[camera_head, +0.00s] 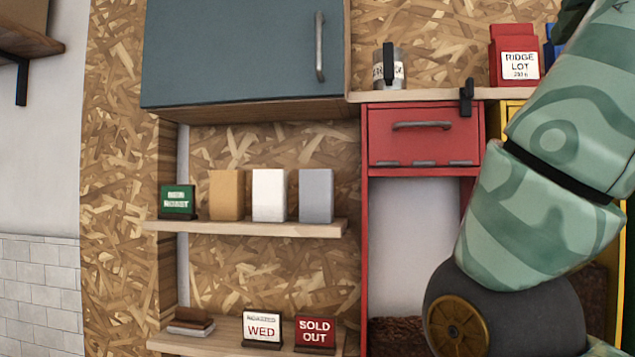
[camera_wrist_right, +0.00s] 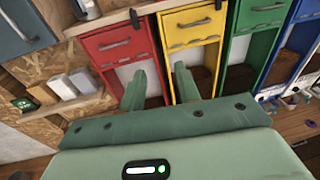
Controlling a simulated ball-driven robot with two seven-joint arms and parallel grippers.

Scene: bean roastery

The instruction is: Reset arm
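My right arm (camera_head: 545,180) comes in from the right side of the head view, patterned in pale green, with a dark round joint low in the picture. Its gripper is outside the head view. In the right wrist view my right gripper (camera_wrist_right: 160,84) shows two green fingers spread apart with nothing between them. The fingers point toward the red bin front (camera_wrist_right: 121,45) and the yellow bin front (camera_wrist_right: 193,27), and no contact shows. My left gripper is in neither view.
A shelf (camera_head: 250,229) holds a green sign (camera_head: 178,200) and three bags. A lower shelf (camera_head: 225,333) carries signs. A blue-grey cabinet (camera_head: 235,50) hangs above. The red bin (camera_head: 424,135) stands beside my right arm. A can (camera_head: 389,72) stands on the ledge (camera_head: 430,96).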

